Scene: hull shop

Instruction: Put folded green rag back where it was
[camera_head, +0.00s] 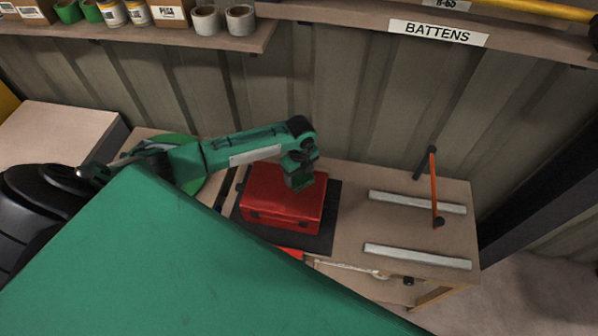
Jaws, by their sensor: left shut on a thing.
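My left gripper (300,180) points down at the end of my green arm, above the back right of a red box (280,208). It is shut on a small dark green piece, which I take to be the folded green rag (298,182); its shape is hard to tell at this size. I cannot tell whether it touches the lid. The box looks closed and sits on a dark mat (328,220) on the workbench. My right gripper is not in view.
To the right on the bench (350,225) lie two pale strips (417,202) (417,256), with an orange bar (434,185) with black ends near them. A shelf (225,38) with cans and rolls and a "BATTENS" label (438,32) are above. The lower left is blocked from view.

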